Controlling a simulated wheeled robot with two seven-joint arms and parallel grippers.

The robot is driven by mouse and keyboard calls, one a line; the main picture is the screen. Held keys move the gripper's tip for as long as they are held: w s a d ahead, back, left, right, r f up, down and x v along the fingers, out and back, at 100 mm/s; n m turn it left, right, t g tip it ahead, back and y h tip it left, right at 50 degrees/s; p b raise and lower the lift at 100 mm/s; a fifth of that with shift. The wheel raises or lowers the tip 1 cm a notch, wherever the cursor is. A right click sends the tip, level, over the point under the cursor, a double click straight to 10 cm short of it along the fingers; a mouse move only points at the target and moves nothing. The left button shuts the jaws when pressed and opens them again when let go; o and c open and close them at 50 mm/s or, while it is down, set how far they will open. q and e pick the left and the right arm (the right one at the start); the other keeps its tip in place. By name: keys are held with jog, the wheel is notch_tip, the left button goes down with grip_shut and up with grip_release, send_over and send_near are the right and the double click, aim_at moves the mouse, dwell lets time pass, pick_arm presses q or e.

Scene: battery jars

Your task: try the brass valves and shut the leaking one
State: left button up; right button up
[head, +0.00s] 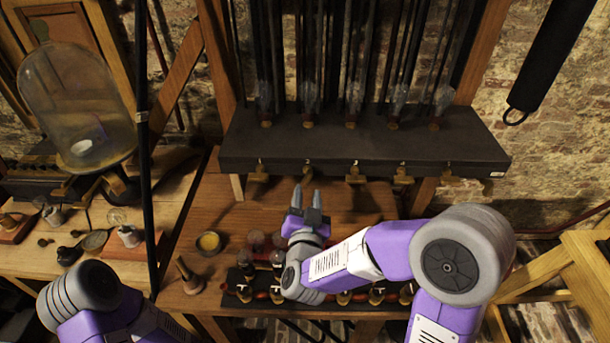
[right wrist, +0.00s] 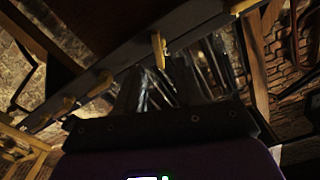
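A row of brass valves hangs along the front edge of a dark shelf (head: 360,147): a far-left valve (head: 258,174), a second valve (head: 308,170), a middle valve (head: 355,175), a fourth valve (head: 402,177) and a far-right valve (head: 448,177). My right gripper (head: 307,190) points up just below the second valve, fingers apart and empty. In the right wrist view a brass valve (right wrist: 158,48) stands ahead, near the gap between the fingers. I cannot tell whether they touch. No leak is visible. My left arm shows at lower left; its gripper is out of frame.
Glass-jacketed tubes rise above the shelf. A row of jars (head: 262,250) on a dark strip stands at the bench front, partly behind my right arm. A yellow-filled dish (head: 209,243) and a glass bell jar (head: 75,105) are at left. A wooden frame (head: 560,270) is at right.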

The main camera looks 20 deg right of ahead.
aim_at(308, 180)
jog(key=shift+x, duration=2.75)
jog(key=shift+d, duration=0.1)
grip_shut()
